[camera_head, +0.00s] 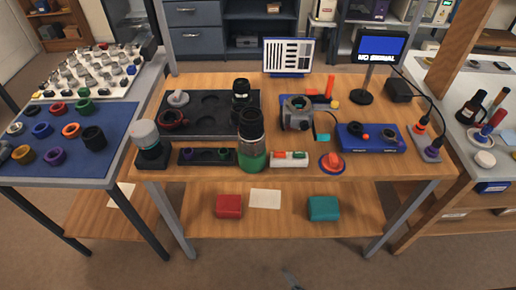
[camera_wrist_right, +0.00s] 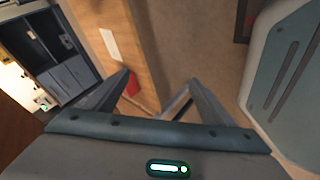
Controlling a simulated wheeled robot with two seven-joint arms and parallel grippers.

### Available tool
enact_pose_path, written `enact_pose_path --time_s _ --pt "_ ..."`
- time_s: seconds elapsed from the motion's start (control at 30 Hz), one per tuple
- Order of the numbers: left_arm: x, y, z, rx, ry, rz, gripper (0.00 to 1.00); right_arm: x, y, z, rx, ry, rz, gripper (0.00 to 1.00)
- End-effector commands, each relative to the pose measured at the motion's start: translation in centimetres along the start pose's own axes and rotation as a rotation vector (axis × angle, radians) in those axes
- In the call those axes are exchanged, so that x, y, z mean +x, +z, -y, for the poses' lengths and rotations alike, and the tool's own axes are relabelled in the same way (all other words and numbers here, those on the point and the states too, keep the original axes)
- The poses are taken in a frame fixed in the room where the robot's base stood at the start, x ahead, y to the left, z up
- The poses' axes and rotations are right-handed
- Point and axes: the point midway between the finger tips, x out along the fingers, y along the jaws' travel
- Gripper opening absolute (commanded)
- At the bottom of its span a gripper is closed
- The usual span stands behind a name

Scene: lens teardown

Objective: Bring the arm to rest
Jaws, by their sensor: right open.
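My right gripper (camera_wrist_right: 160,84) shows in the right wrist view. Its two fingers stand apart with nothing between them. It hangs over the floor, clear of the workbench (camera_wrist_right: 82,12). The red box (camera_wrist_right: 132,84) on the lower shelf shows beyond the left finger. In the head view, a small grey tip (camera_head: 290,279) shows at the bottom edge over the floor; I cannot tell which part of me it is. My left gripper is in neither view.
The wooden workbench (camera_head: 400,172) carries a black tray (camera_head: 212,125), a green-banded lens (camera_head: 252,148), a camera body (camera_head: 297,113) and a monitor (camera_head: 381,47). The red box (camera_head: 229,206) and a teal box (camera_head: 323,208) lie below. Floor in front is clear.

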Motion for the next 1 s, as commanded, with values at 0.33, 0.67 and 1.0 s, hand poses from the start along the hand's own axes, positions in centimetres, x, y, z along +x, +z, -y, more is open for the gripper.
enact_pose_path --time_s 0.33,0.67,1.0 --pt "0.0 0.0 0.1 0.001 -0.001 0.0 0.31 2.2 11.9 6.1 0.917 -0.056 0.166 0.77" --pt "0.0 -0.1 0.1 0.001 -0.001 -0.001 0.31 2.3 13.5 6.9 1.068 -0.045 0.194 0.77" --pt "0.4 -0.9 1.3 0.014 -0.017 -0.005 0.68 2.3 13.5 6.9 1.065 -0.045 0.194 0.77"
